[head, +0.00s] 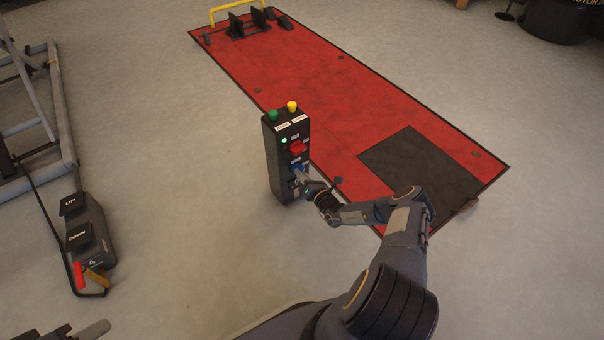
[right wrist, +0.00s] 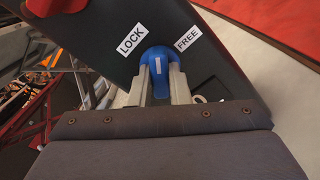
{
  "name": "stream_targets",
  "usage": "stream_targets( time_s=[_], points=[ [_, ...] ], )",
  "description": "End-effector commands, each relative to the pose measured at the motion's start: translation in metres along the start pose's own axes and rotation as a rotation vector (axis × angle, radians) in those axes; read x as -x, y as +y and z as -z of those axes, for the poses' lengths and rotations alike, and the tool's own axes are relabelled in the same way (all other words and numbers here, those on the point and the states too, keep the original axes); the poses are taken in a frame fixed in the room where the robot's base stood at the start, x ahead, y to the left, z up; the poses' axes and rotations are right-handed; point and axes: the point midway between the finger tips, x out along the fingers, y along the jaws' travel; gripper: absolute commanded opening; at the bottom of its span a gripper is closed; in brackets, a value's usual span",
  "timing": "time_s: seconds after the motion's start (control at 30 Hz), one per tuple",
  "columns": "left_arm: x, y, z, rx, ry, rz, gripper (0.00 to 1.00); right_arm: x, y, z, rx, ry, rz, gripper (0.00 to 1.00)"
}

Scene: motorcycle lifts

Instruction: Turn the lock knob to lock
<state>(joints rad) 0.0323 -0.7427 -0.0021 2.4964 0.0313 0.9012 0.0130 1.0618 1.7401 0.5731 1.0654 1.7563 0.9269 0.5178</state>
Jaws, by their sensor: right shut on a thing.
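The blue lock knob (head: 296,166) is low on the front of a black control post (head: 273,160). In the right wrist view the knob (right wrist: 157,62) carries a white line that stands upright in the picture, between a LOCK label (right wrist: 131,40) on the left and a FREE label (right wrist: 188,38) on the right. My right gripper (head: 302,176) is at the knob; its two grey fingers (right wrist: 157,84) are shut on the knob's sides. A dark and grey part at the lower left edge of the head view may be my left gripper (head: 84,332); its jaws cannot be made out.
The post has green (head: 273,116) and yellow (head: 292,106) buttons on top and a red switch (head: 297,147) above the knob. A red lift platform (head: 320,80) lies behind it. An UP/DOWN foot pedal (head: 90,245) stands at left. The floor between is clear.

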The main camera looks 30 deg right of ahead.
Motion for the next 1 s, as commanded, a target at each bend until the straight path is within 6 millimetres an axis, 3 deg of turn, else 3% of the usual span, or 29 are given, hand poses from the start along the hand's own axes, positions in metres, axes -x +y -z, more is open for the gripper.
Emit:
stream_targets(
  time_s=[0.6,1.0],
  points=[
    [0.018,0.008,0.009,0.0,0.0,0.0,0.36,0.001,0.001,0.0,0.538,0.002,0.001,0.0],
    [0.023,0.01,0.011,0.0,0.0,0.0,0.36,0.001,0.0,0.001,0.708,0.003,0.0,0.0]
  ],
)
